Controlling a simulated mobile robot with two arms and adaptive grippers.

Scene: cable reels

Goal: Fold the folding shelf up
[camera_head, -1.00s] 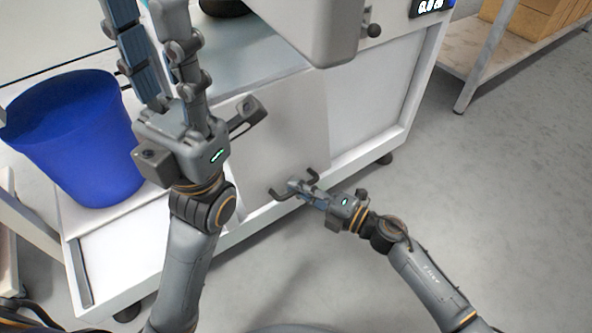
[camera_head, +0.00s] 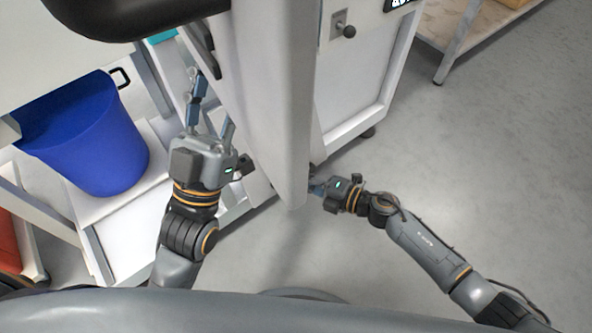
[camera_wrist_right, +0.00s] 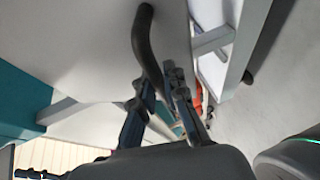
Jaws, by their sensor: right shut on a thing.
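The folding shelf (camera_wrist_right: 80,50) shows in the right wrist view as a pale flat panel with a dark curved handle (camera_wrist_right: 147,40) on it. My right gripper (camera_wrist_right: 160,88) is shut on that handle. In the head view my right gripper (camera_head: 317,188) is at the lower end of a pale upright body (camera_head: 275,100), which hides the handle and most of the shelf; I cannot tell the shelf's exact angle there. My left gripper (camera_head: 211,100) is open and empty in front of the white cart, left of the pale body.
A blue bin (camera_head: 85,140) stands at the left. A knob (camera_head: 347,31) sits on the white cart's (camera_head: 360,85) right part. A dark rounded body (camera_head: 130,18) crosses the top left. A bench leg (camera_head: 455,50) stands at the upper right. The floor at right is clear.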

